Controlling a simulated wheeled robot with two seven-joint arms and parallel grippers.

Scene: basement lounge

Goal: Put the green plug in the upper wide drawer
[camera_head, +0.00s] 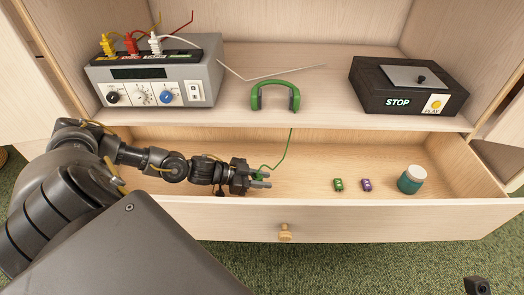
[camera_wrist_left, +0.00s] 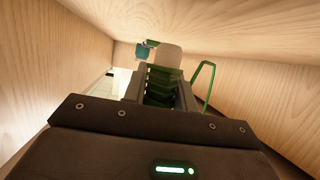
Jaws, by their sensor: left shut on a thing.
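The green plug (camera_head: 258,176) is between the fingers of my left gripper (camera_head: 262,179), which is shut on it. In the left wrist view the plug (camera_wrist_left: 160,86) shows as a ridged green body between the fingers. A thin green cable (camera_head: 287,150) runs from it up to the green headphones (camera_head: 276,96) on the shelf. The wide drawer (camera_head: 370,217) is pulled open, and my left gripper is low inside it, towards its left middle. I cannot tell whether the plug touches the drawer floor.
The drawer also holds a small green toy car (camera_head: 338,185), a purple one (camera_head: 367,185) and a teal jar (camera_head: 411,179) at the right. A grey device (camera_head: 158,82) and a black STOP box (camera_head: 408,88) stand on the shelf (camera_head: 325,105) above. The drawer's middle floor is clear.

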